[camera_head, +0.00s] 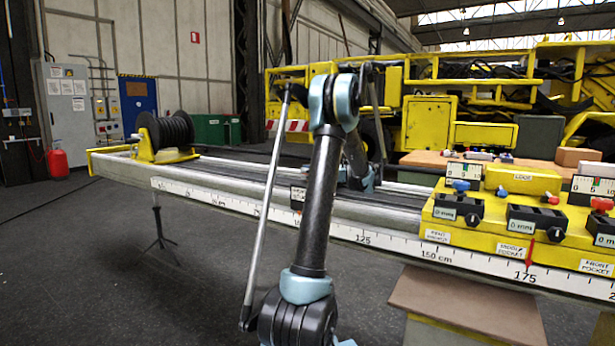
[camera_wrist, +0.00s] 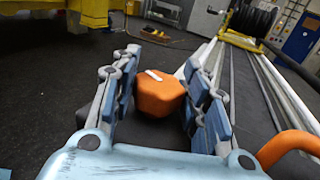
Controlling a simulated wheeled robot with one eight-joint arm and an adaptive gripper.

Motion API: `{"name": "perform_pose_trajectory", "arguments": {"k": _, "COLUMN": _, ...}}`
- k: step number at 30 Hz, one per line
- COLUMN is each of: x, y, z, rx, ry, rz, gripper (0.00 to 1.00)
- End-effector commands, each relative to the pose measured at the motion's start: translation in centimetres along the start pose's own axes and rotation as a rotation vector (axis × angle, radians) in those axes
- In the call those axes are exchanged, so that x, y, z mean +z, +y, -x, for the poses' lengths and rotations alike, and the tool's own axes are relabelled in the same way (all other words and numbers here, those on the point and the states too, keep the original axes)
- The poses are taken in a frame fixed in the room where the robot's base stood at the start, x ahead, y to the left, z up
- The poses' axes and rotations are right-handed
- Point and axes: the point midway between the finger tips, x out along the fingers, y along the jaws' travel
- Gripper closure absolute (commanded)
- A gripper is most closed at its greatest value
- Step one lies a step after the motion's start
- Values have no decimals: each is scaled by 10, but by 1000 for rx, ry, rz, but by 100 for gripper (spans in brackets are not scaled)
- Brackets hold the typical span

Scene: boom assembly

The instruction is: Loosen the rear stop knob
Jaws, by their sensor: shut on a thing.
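In the wrist view an orange faceted knob (camera_wrist: 158,96) with a white line on its top sits between the two fingers of my gripper (camera_wrist: 162,66). The fingers are closed against its sides. In the head view my gripper is low over the boom's far side, partly behind my own arm, and the knob is hidden there. I cannot tell from the white line how far the knob is turned. The boom (camera_head: 225,190) carries a long printed scale along its near side. Its rails (camera_wrist: 240,100) run beside the knob in the wrist view.
A black cable reel (camera_head: 172,133) stands at the boom's left end. A yellow block (camera_head: 465,228) with dark gauges and small knobs sits at the right. An orange curved bar (camera_wrist: 290,146) is close to my gripper's right side. Yellow machinery (camera_head: 470,95) stands behind.

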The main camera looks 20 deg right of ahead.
Motion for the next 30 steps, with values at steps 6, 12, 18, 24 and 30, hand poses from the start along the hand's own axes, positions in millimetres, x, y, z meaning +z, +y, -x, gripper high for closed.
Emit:
{"name": "perform_pose_trajectory", "arguments": {"k": 6, "x": 0, "y": -1, "z": 0, "rx": 61, "ry": -1, "rz": 0, "gripper": 82}}
{"name": "perform_pose_trajectory", "arguments": {"k": 12, "x": 0, "y": -1, "z": 0, "rx": 79, "ry": -1, "rz": 0, "gripper": 82}}
{"name": "perform_pose_trajectory", "arguments": {"k": 18, "x": 0, "y": -1, "z": 0, "rx": 79, "ry": -1, "rz": 0, "gripper": 82}}
{"name": "perform_pose_trajectory", "arguments": {"k": 24, "x": 0, "y": 0, "z": 0, "rx": 79, "ry": -1, "rz": 0, "gripper": 41}}
{"name": "perform_pose_trajectory", "arguments": {"k": 30, "x": 0, "y": 0, "z": 0, "rx": 80, "ry": -1, "rz": 0, "gripper": 40}}
